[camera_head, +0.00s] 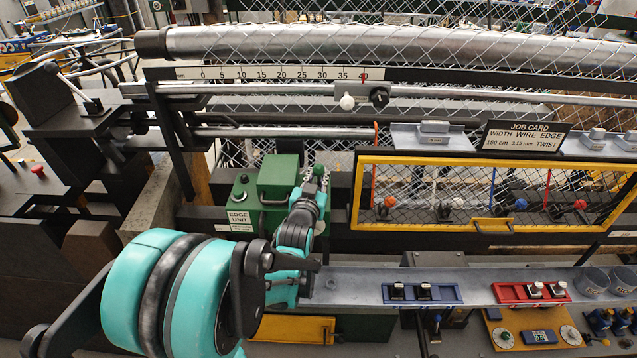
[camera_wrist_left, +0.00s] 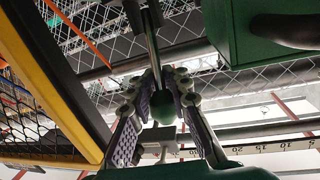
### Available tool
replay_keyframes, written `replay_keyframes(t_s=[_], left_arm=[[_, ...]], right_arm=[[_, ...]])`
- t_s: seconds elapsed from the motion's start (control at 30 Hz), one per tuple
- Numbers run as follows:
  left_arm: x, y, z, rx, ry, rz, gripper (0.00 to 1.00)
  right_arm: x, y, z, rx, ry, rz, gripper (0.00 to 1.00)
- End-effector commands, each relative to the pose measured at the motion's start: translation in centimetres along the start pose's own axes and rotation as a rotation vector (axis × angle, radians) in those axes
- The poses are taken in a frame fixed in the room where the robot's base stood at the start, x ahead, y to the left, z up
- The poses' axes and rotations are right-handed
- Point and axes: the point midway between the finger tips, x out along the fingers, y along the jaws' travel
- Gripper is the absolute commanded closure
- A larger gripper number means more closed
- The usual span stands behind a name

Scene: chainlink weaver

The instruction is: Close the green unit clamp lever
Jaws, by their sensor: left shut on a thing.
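The green edge unit (camera_head: 278,172) stands left of centre in the head view, with a white "EDGE UNIT" label on its front. Its green housing also shows at the upper right of the left wrist view (camera_wrist_left: 225,25). The clamp lever is a metal rod (camera_wrist_left: 154,60) ending in a green ball knob (camera_wrist_left: 163,108) in the left wrist view. My left gripper (camera_wrist_left: 168,100) is shut on the knob, with a padded finger on each side of it. In the head view my left gripper (camera_head: 318,178) is at the right side of the unit, where my wrist partly hides the lever. My right gripper is out of view.
A yellow-framed mesh guard (camera_head: 350,205) stands close to the right of my left gripper. A scale bar (camera_head: 260,73) and rails run above the unit. A grey shelf (camera_head: 350,287) with blue (camera_head: 450,294) and red trays (camera_head: 507,293) lies at the front.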

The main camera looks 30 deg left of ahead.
Motion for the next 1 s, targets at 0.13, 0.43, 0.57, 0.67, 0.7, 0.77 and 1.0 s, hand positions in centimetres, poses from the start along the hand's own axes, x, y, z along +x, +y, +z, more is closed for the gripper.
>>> replay_keyframes(t_s=[0.13, 0.43, 0.57, 0.67, 0.7, 0.77, 1.0], left_arm=[[-0.4, 0.3, 0.7, 0.01, 0.062, -0.002, 1.0], [-0.8, 0.3, 0.6, 0.019, 0.119, -0.01, 1.0], [-0.9, 0.3, 0.6, 0.02, 0.122, -0.011, 1.0], [-0.9, 0.3, 0.5, 0.02, 0.122, -0.011, 1.0], [-0.9, 0.3, 0.5, 0.02, 0.122, -0.011, 1.0], [-0.9, 0.3, 0.5, 0.02, 0.122, -0.011, 1.0], [-0.8, 0.3, 0.5, 0.02, 0.122, -0.011, 0.58]], right_arm=[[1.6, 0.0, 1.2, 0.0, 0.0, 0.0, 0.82], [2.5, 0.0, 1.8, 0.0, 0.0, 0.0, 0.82], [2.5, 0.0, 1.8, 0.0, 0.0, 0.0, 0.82], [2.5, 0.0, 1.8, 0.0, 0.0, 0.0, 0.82], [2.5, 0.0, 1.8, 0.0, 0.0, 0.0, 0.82], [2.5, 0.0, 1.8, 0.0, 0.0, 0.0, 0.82], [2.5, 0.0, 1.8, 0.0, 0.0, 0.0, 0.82]])
